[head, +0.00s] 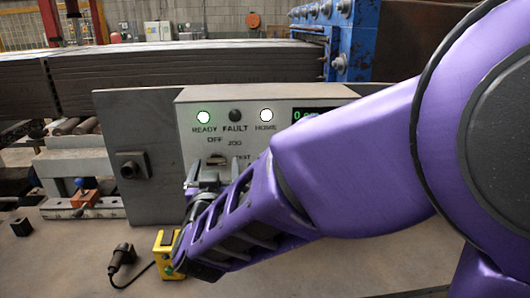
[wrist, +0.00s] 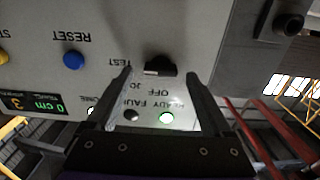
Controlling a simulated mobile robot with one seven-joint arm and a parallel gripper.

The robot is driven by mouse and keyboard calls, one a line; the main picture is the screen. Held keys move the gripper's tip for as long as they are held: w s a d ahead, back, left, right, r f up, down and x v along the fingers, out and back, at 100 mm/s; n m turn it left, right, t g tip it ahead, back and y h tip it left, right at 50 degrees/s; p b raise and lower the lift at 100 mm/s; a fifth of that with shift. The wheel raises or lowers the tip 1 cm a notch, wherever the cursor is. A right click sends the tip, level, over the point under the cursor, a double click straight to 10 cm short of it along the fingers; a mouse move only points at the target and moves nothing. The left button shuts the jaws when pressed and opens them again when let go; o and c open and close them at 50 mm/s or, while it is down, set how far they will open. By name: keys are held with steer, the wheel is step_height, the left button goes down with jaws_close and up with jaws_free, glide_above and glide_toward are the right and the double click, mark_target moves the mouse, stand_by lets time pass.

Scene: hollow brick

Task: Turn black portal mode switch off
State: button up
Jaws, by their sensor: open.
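The black portal mode switch (wrist: 162,64) sits on a grey control panel (wrist: 215,30), which appears upside down in the wrist view. Labels OFF, JOG and TEST surround the switch. Its handle lies roughly crosswise, with a pale patch at its lower left; I cannot tell for certain which label it points to. My gripper (wrist: 158,76) is open, one finger on each side of the switch, with no clear contact visible. In the head view, my gripper (head: 206,176) is in front of the panel and partly covers the switch (head: 216,159).
Above the switch in the head view are a lit READY lamp (head: 204,117), a dark FAULT lamp (head: 235,115) and a lit HOME lamp (head: 266,115). A blue RESET button (wrist: 74,60) is nearby. A yellow box (head: 166,243) and black connector (head: 122,256) lie on the table below.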

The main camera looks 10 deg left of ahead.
steer(key=shift+w+a, duration=0.1)
steer(key=shift+w, duration=0.2)
steer(key=shift+c, duration=0.2)
jaws_close()
